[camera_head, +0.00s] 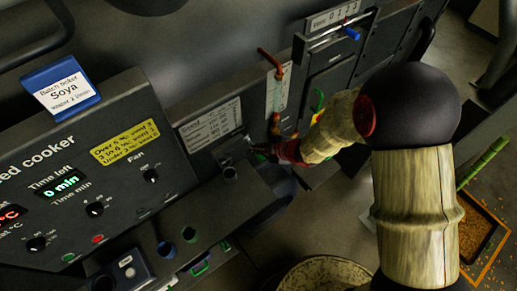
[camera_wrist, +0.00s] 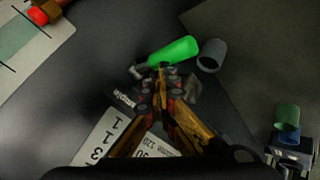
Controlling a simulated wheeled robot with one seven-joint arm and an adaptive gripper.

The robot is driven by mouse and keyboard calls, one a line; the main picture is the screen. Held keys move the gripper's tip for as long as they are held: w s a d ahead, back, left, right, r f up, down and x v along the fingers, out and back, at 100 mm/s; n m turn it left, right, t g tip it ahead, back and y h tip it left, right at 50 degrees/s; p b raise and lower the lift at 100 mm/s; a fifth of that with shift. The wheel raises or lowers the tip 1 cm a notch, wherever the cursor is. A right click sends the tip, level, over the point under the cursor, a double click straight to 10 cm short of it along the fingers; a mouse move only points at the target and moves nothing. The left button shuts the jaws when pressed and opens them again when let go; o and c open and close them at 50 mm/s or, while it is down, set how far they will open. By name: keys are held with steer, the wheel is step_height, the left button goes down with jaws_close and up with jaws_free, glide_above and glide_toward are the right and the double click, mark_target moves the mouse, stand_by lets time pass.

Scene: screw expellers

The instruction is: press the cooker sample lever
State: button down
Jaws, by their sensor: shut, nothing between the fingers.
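The sample lever (camera_wrist: 175,52) has a bright green grip on a short metal stem and sticks out from the dark cooker panel in the wrist view. Its small label (camera_wrist: 124,97), partly hidden by my fingers, sits beside it. My gripper (camera_wrist: 163,76) is shut and empty, with its fingertips right at the lever's stem and lower grip. I cannot tell whether they touch it. In the head view my gripper (camera_head: 263,150) is at the cooker's right end, where the lever is mostly hidden behind it.
A grey spout (camera_wrist: 212,56) is beside the lever; it also shows in the head view (camera_head: 230,174). A white printed table (camera_head: 210,125) is on the panel close to my fingers. A red-capped gauge pipe (camera_head: 272,62) stands above. A round bin (camera_head: 322,275) is below.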

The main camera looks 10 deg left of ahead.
steer(key=shift+f+b, duration=0.3)
steer(key=shift+f, duration=0.2)
stand_by(0.4)
stand_by(0.5)
steer(key=shift+r+p, duration=1.8)
steer(key=shift+r, duration=0.2)
steer(key=shift+r, duration=0.1)
step_height(320, 180, up, 5)
steer(key=p, duration=0.4)
